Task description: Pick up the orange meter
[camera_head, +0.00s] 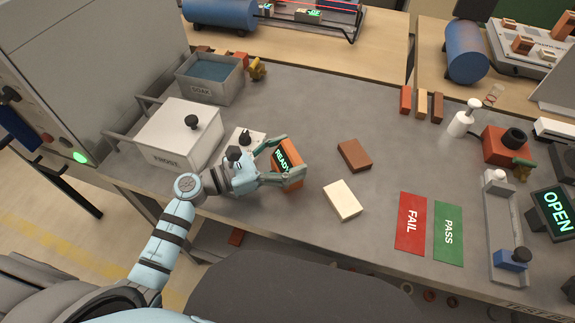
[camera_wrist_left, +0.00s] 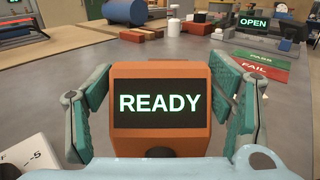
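The orange meter (camera_head: 287,168) stands near the middle of the grey bench, its dark screen showing READY in green. In the left wrist view the meter (camera_wrist_left: 159,103) fills the centre, screen facing the camera. My left gripper (camera_head: 283,159) reaches around it, one green-padded finger on each side. In the left wrist view the left gripper's fingers (camera_wrist_left: 160,100) are spread beside the meter's side edges; a narrow gap seems to show, and I cannot tell whether the tips touch. The meter's back is hidden. My right gripper is not in view.
A white lidded box (camera_head: 180,133) and a white device with a black knob (camera_head: 243,140) stand close left of the meter. A red-brown brick (camera_head: 354,155) and a cream brick (camera_head: 342,200) lie to its right. Beyond are FAIL (camera_head: 411,220) and PASS (camera_head: 448,233) mats.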

